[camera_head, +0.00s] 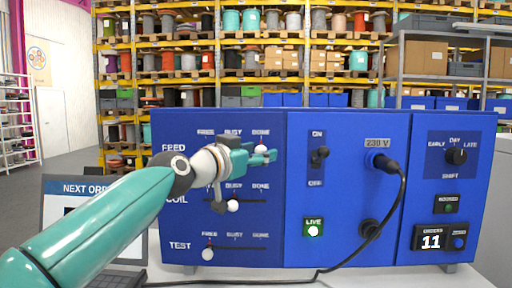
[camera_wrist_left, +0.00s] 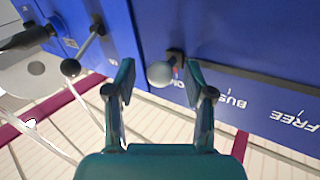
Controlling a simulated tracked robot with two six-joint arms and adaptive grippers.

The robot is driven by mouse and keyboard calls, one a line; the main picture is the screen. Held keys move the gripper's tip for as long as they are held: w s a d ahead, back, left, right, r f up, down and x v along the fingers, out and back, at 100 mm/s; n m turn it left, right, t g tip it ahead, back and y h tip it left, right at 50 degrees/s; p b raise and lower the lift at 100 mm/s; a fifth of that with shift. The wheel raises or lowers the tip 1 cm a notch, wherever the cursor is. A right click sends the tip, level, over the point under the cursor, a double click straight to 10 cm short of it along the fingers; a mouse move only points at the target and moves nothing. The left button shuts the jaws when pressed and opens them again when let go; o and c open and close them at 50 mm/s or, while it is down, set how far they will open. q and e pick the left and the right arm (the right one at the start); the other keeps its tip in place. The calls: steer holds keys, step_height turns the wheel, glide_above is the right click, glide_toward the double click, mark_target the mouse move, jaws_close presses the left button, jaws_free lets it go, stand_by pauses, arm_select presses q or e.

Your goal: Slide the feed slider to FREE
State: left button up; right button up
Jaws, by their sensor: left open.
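The blue panel (camera_head: 180,128) has three slider rows marked FEED, COIL and TEST. The feed slider's pale round knob (camera_head: 262,149) stands at the DONE end of its row; FREE is at the left end. My left gripper (camera_head: 268,157) is at that end, partly covering the row. In the left wrist view the gripper (camera_wrist_left: 160,80) is open, and the feed knob (camera_wrist_left: 160,73) shows between its fingertips with a gap on each side. I cannot tell whether any finger touches it. My right gripper is not in view.
The coil knob (camera_head: 233,206) is near BUSY and the test knob (camera_head: 207,254) at FREE. Right of the sliders are a black ON/OFF lever (camera_head: 320,155), a lit green LIVE lamp (camera_head: 313,230) and a plugged black cable (camera_head: 402,190). A laptop (camera_head: 65,195) stands at the left.

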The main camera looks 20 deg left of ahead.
arm_select(q)
steer(key=shift+w, duration=0.15)
jaws_close()
stand_by(0.4)
